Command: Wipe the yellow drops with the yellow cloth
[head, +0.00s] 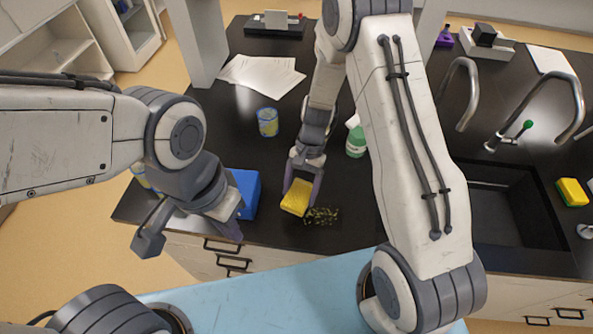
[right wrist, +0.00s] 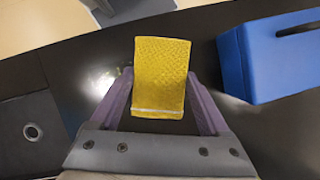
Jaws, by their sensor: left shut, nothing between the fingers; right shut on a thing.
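The yellow cloth (head: 296,197) is a folded yellow pad held at the counter, just left of the drops. My right gripper (head: 303,187) is shut on it; in the right wrist view the cloth (right wrist: 160,75) sits between the purple fingers. The yellow drops (head: 322,216) are a patch of small yellow-green spots on the black counter near its front edge. In the right wrist view the cloth and fingers hide most of them. My left gripper (head: 190,238) is shut and empty at the left, in front of the counter and away from the cloth.
A blue box (head: 246,192) stands left of the cloth. A yellow-blue can (head: 267,122) and a green-labelled bottle (head: 356,141) stand behind. A sink (head: 510,215) with taps lies to the right, with a yellow-green sponge (head: 572,192) beyond it. Papers (head: 262,76) lie at the back.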

